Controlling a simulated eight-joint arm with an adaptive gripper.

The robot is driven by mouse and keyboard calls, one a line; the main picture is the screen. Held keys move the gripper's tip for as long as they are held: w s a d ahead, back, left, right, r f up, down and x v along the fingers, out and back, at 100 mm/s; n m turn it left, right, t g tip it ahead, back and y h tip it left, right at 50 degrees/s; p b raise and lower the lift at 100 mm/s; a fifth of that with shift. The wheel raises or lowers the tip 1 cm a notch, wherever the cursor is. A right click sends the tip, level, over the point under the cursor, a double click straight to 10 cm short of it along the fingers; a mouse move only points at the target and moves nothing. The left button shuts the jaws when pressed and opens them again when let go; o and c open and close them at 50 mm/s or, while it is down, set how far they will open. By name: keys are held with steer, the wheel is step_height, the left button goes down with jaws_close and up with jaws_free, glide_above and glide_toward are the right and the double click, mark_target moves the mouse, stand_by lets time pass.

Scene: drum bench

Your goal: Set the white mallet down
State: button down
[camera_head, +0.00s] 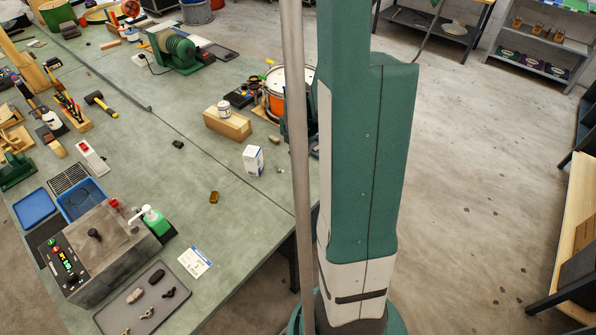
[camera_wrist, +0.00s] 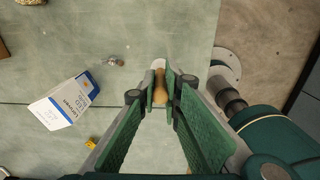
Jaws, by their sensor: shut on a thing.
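The white mallet (camera_wrist: 160,88) is between my gripper's fingertips in the wrist view. A pale rounded head and a tan wooden handle show. My gripper (camera_wrist: 158,88) has green pads and is shut on it, over the green bench top (camera_wrist: 130,25) near its edge. I cannot tell whether the mallet touches the bench. In the head view my own arm blocks the view of the gripper's tips and of the mallet.
A white and blue box (camera_wrist: 63,102) stands left of my gripper; it also shows in the head view (camera_head: 253,160). A small metal piece (camera_wrist: 113,62) lies nearby.

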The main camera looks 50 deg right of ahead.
steer(key=shift+f, duration=0.2)
steer(key=shift+f, duration=1.9)
steer(key=shift+f, duration=0.15)
steer(key=c, duration=2.5)
jaws_free()
steer(key=shift+r, duration=0.2)
steer(key=shift+r, duration=5.95)
steer(key=shift+a, duration=0.1)
